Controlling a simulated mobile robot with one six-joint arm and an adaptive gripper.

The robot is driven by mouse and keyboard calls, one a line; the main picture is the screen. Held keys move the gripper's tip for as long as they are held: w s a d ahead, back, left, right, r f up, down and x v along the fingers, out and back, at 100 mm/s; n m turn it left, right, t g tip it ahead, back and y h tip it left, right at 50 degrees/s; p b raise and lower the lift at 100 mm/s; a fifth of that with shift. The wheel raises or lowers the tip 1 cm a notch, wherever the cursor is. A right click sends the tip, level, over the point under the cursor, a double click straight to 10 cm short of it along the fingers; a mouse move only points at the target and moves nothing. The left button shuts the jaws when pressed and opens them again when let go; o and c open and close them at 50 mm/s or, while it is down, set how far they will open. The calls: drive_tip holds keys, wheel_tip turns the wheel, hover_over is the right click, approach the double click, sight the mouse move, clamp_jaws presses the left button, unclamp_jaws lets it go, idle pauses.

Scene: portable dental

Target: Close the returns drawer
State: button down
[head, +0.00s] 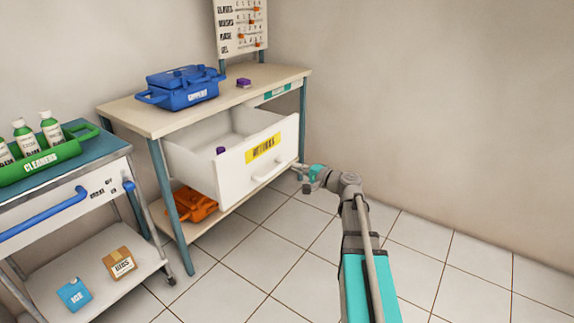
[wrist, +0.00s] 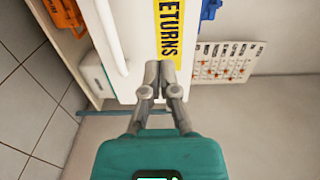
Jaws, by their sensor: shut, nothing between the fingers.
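The returns drawer (head: 228,175) is white, with a yellow RETURNS label (head: 263,149) and a white bar handle (head: 268,168). It stands pulled out from under the table top, its inside showing. My gripper (head: 299,169) is shut and empty, by the right end of the drawer front.
A small purple item (head: 221,150) shows inside the drawer. A blue case (head: 183,88) and a purple block (head: 243,82) sit on the table (head: 130,112). An orange case (head: 193,204) lies on its lower shelf. A cart (head: 95,235) stands left. The tiled floor right is clear.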

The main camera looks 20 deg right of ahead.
sight(260, 153)
drive_tip(key=x, duration=1.2)
drive_tip(key=shift+w+a, duration=0.2)
drive_tip(key=shift+w, duration=0.15)
drive_tip(key=shift+w+a, duration=0.15)
drive_tip(key=shift+w, duration=0.05)
